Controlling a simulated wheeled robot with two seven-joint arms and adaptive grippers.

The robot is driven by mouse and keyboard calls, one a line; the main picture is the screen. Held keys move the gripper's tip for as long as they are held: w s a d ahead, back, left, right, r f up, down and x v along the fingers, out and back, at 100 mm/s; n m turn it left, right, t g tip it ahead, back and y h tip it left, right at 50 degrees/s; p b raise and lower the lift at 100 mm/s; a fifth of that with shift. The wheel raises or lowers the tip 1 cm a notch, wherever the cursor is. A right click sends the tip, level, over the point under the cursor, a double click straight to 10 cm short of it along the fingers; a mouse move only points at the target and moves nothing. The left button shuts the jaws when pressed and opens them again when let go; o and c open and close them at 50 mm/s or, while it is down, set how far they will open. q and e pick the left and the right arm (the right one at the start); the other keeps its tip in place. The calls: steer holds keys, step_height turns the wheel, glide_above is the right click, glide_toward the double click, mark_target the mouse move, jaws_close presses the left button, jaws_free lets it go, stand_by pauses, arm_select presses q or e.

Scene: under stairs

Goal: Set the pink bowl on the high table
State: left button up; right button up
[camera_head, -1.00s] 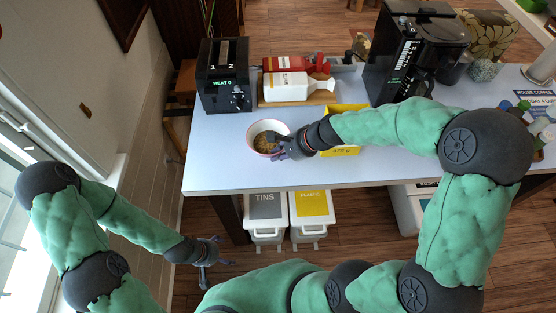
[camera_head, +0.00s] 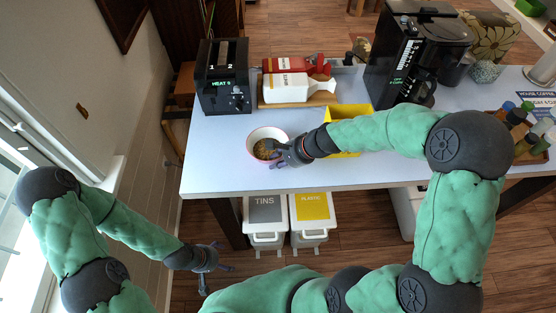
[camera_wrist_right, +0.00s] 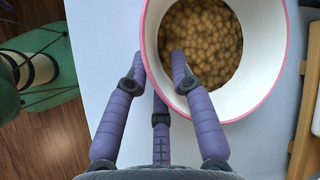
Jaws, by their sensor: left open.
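The pink bowl (camera_head: 283,137), white inside with a pink rim and holding small round tan pieces, is over the left front part of the pale table (camera_head: 225,178). Whether it rests on the top or is slightly raised, I cannot tell. My right gripper (camera_head: 278,150) is at its near right side. In the right wrist view the bowl's rim (camera_wrist_right: 275,85) passes between my right gripper's fingers (camera_wrist_right: 157,72): one finger outside, one inside over the contents. Whether they press on the wall is unclear. My left gripper (camera_head: 218,270) is open and empty, low, left of the table.
A black toaster (camera_head: 225,85) stands behind the bowl. Red and white bottles (camera_head: 290,88) lie on a wooden board beside it. A yellow box (camera_head: 345,113) is behind my right forearm. A coffee machine (camera_head: 405,65) stands right. TINS (camera_head: 265,212) and PLASTIC (camera_head: 312,210) bins are below.

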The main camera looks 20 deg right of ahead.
steer(key=shift+r, duration=0.15)
steer(key=shift+d+r+p, duration=0.2)
steer(key=shift+r+p, duration=0.1)
steer(key=shift+r, duration=0.05)
steer(key=p+v, duration=0.3)
steer(key=v, duration=0.8)
steer(key=shift+s, duration=0.25)
steer(key=shift+d, duration=0.1)
